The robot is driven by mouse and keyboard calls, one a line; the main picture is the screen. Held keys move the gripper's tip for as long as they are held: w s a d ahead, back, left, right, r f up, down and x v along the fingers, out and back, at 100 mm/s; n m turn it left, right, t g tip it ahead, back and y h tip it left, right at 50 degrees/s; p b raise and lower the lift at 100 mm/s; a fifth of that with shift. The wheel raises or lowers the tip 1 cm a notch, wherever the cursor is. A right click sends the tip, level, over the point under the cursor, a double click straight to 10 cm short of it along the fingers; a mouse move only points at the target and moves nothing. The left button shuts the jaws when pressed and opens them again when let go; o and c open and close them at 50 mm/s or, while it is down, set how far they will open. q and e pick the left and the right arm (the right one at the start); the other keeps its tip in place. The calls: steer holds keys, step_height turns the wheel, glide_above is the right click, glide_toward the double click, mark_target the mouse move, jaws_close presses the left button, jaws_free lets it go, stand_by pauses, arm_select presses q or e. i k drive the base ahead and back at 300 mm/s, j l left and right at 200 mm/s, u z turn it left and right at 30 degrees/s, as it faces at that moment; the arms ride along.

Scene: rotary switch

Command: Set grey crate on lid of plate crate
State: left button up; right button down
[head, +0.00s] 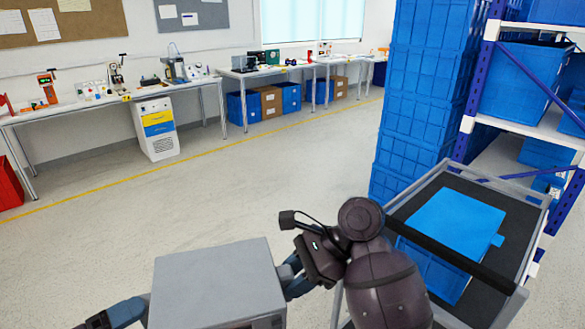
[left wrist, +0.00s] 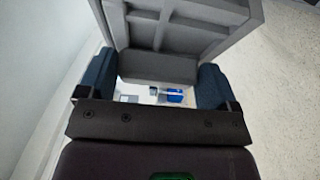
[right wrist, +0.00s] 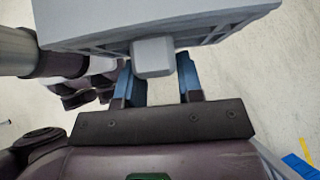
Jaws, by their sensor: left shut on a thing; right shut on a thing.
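The grey crate (head: 212,282) is held up in front of me at the bottom of the head view, between my two grippers. My left gripper (head: 140,308) is shut on its left side; in the left wrist view, the blue fingers (left wrist: 155,82) flank part of the crate (left wrist: 185,35). My right gripper (head: 290,278) is shut on its right side; the right wrist view shows its fingers (right wrist: 158,82) around a grey block of the crate (right wrist: 153,57). The blue plate crate (head: 432,273) stands on the cart at right, with its flat blue lid (head: 455,222) on and bare.
The cart (head: 530,200) has a dark top and grey rails; my right arm partly covers its near side. Tall stacked blue crates (head: 425,90) and a shelf rack (head: 478,95) stand behind it. Open floor (head: 230,190) lies ahead, with benches (head: 110,97) along the wall.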

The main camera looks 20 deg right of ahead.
mark_target(478, 247)
steer(key=z, duration=1.6)
steer(key=i+z, duration=0.25)
steer(key=i, duration=0.75)
